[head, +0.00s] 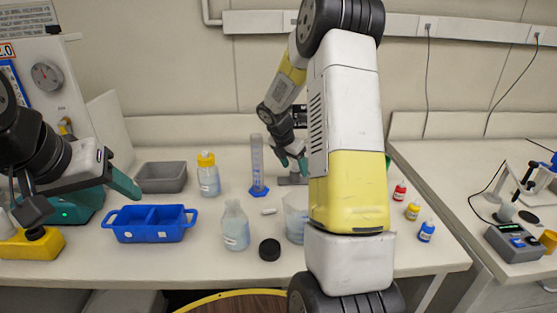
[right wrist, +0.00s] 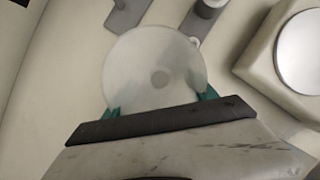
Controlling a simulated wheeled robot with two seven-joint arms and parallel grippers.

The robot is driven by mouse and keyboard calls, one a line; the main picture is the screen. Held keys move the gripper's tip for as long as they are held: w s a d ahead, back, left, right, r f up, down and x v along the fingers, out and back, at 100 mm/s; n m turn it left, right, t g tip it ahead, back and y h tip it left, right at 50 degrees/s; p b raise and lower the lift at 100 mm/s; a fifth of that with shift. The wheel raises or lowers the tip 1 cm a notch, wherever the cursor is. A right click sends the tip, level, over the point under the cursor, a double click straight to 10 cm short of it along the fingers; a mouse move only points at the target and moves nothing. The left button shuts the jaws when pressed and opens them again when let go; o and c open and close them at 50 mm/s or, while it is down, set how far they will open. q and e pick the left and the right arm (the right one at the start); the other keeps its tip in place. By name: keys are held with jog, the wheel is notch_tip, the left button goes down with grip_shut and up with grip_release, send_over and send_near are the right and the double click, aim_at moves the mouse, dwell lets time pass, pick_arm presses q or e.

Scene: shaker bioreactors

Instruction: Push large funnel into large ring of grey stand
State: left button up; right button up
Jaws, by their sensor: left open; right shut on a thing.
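My right gripper (right wrist: 160,103) is shut on the large funnel (right wrist: 150,55), a whitish translucent round piece with a darker centre, seen face-on between the green fingertips. In the head view the right gripper (head: 292,160) is over the back of the table, and the funnel cannot be made out there. Grey parts that look like the stand (right wrist: 203,20) show just beyond the funnel in the right wrist view; a grey base (head: 290,180) shows below the gripper in the head view. The large ring is not clearly visible. My left gripper (head: 122,183) is open at the left, holding nothing visible.
A blue two-part tray (head: 150,232), grey bin (head: 161,177), yellow-capped bottle (head: 208,176), measuring cylinder (head: 257,165), clear bottle (head: 235,228), black cap (head: 269,249) and beaker (head: 296,222) stand on the table. Small bottles (head: 412,211) stand right. My right arm hides the centre.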

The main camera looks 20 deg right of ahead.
jog(key=shift+f, duration=0.35)
dwell(0.5)
jog(key=o, duration=1.5)
